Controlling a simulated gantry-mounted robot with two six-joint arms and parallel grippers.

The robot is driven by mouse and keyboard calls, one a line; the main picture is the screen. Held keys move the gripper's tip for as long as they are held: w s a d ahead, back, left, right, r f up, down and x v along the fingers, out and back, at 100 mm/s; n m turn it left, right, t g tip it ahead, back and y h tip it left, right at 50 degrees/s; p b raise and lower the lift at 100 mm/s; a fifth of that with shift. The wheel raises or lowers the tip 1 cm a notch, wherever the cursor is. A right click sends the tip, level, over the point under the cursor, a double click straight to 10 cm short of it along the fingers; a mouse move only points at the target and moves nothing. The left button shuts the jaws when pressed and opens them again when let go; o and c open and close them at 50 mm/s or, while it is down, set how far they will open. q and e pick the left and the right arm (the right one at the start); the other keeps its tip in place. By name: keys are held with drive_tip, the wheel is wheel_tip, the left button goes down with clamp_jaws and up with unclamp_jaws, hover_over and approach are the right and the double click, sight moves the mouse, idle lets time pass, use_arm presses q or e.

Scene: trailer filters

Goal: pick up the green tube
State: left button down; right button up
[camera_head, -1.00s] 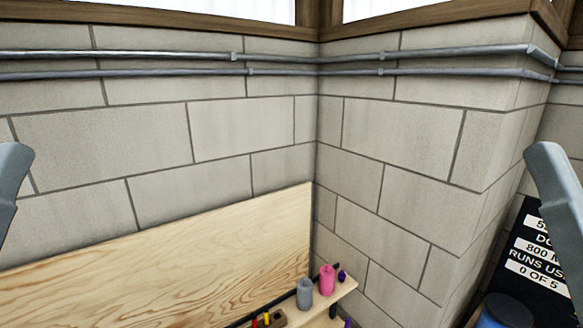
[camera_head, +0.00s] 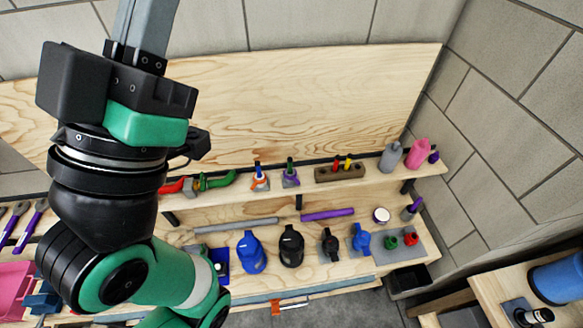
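A curved green tube (camera_head: 214,182) lies on the upper wooden shelf at left of centre, right of a red piece (camera_head: 173,186). My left arm, green and black, rises on the left. Its gripper (camera_head: 146,30) seems to be the grey part at the top edge, above a black and green wrist housing. Its tips are cut off, so its opening does not show. It appears apart from the tube in the picture. My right gripper is out of view.
The shelf (camera_head: 440,167) also holds small bottles, a wooden block and a pink bottle (camera_head: 418,153). Below lie a grey bar (camera_head: 236,225), a purple bar (camera_head: 327,215), and blue and black containers. A blue drum (camera_head: 558,280) stands at right. A block wall closes the right side.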

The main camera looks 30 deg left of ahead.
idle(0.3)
use_arm(q)
drive_tip(key=c, duration=0.7)
unclamp_jaws()
drive_tip(key=shift+c, duration=0.2)
